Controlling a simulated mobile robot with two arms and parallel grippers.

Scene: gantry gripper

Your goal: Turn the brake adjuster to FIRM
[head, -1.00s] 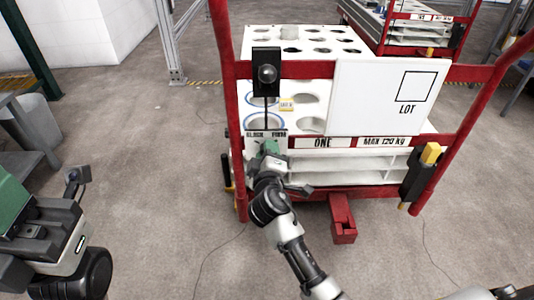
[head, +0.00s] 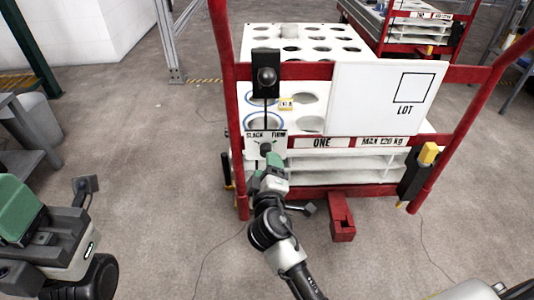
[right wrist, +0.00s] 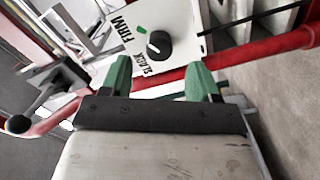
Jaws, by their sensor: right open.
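The brake adjuster is a round black knob (right wrist: 158,45) with a white mark on its left side, on a white plate (right wrist: 180,22) lettered SLACK and FIRM. A small green mark lies beside the knob, near FIRM. In the head view the plate (head: 282,142) is on the front of the red cart. My right gripper (right wrist: 160,80) is open, its green fingers spread and empty, just short of the knob. The right gripper (head: 271,156) covers the lower part of the plate in the head view. My left gripper (head: 85,185) is at the far left, away from the cart.
The red cart frame (head: 228,110) surrounds the plate; a black ball-topped lever (head: 266,75) stands above it. A white LOT board (head: 385,98) is to the right. A red pedal (head: 341,217) juts out below. Open floor lies left of the cart.

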